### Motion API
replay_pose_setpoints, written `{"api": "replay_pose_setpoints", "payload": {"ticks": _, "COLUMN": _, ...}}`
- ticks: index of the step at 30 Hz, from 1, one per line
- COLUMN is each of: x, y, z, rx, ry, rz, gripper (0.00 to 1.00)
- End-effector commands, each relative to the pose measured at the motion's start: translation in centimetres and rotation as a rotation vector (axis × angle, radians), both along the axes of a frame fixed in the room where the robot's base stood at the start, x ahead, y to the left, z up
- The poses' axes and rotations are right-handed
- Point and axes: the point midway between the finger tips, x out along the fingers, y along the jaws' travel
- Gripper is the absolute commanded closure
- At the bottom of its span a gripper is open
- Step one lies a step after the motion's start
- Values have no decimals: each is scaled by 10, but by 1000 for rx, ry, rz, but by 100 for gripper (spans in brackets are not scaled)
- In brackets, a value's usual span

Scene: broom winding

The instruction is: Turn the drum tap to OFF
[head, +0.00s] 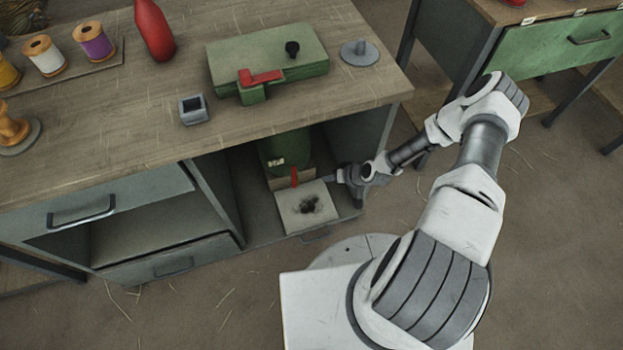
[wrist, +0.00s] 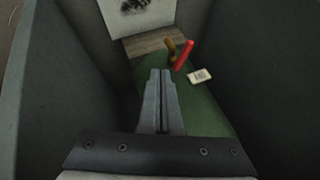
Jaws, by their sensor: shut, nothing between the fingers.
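The green drum (head: 285,150) lies inside the open right bay of the workbench, with a small label on it. Its tap has a red lever (head: 294,177) that stands roughly upright in the head view. In the wrist view the red lever (wrist: 184,55) slants beside a brass tap body (wrist: 171,52), with the green drum (wrist: 205,110) behind. My gripper (head: 336,179) is shut and empty, reaching into the bay to the right of the lever. In the wrist view my gripper (wrist: 161,72) has its fingertips close to the tap; whether they touch cannot be told. No OFF marking is legible.
A pale stained sheet (head: 300,208) lies before the drum. The bay's grey side walls (wrist: 255,50) stand close around my gripper. On the bench top are a green box (head: 265,62) with a red handle, a red bottle (head: 154,30) and several thread spools.

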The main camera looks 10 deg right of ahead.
Motion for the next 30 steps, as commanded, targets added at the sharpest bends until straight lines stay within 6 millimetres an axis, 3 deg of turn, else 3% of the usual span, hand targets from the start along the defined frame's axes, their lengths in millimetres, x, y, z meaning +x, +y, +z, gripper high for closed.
{"api": "replay_pose_setpoints", "payload": {"ticks": 15, "x": 40, "y": 44, "z": -84, "rx": 0, "ry": 1, "rz": 2, "gripper": 100}}
{"api": "replay_pose_setpoints", "payload": {"ticks": 21, "x": 42, "y": 70, "z": -77, "rx": 0, "ry": 1, "rz": 3, "gripper": 100}}
{"api": "replay_pose_setpoints", "payload": {"ticks": 30, "x": 44, "y": 81, "z": -77, "rx": 0, "ry": 1, "rz": 0, "gripper": 100}}
